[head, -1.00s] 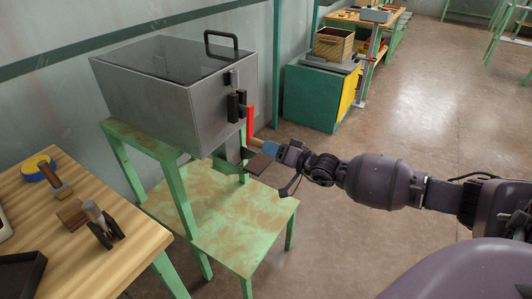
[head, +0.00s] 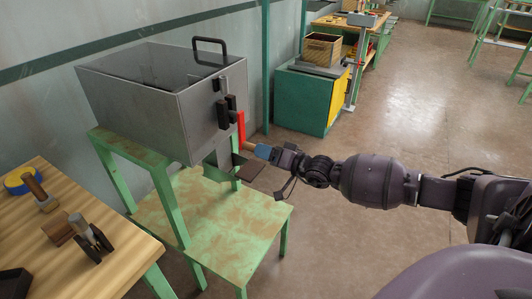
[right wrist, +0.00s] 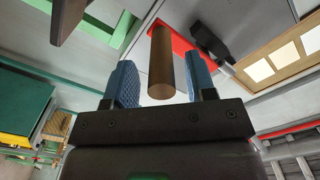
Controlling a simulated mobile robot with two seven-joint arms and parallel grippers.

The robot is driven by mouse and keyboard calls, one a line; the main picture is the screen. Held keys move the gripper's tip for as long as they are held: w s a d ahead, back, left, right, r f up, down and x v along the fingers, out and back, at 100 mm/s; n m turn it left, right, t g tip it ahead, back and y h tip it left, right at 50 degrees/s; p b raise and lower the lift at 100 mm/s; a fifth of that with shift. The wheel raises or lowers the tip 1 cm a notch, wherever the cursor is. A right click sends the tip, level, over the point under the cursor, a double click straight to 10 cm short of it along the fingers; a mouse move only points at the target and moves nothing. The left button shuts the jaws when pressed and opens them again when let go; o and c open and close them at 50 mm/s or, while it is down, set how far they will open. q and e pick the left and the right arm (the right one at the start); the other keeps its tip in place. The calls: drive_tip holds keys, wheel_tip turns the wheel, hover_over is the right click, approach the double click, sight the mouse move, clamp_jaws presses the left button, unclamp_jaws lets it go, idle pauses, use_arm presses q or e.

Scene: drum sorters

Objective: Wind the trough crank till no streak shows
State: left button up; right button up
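The grey metal trough (head: 165,125) stands on a green stand at the left of the head view. Its top is dark, and I cannot make out any streak there. The red crank arm (head: 241,126) hangs on its right end beside black fittings, with a wooden handle at its lower end. My right gripper (head: 262,151) is at this handle. In the right wrist view its blue fingers stand on either side of the wooden handle (right wrist: 161,65), with a narrow gap on both sides. My left gripper is not in view.
A wooden table (head: 60,265) at the lower left carries a blue-and-yellow roll (head: 19,180) and wooden-handled tools. A green cabinet (head: 300,100) with a wooden crate (head: 322,48) stands behind.

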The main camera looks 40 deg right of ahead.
drive_tip(key=p+v, duration=0.1)
drive_tip(key=v, duration=1)
drive_tip(key=shift+w+f, duration=0.1)
drive_tip(key=shift+w, duration=0.05)
idle(0.3)
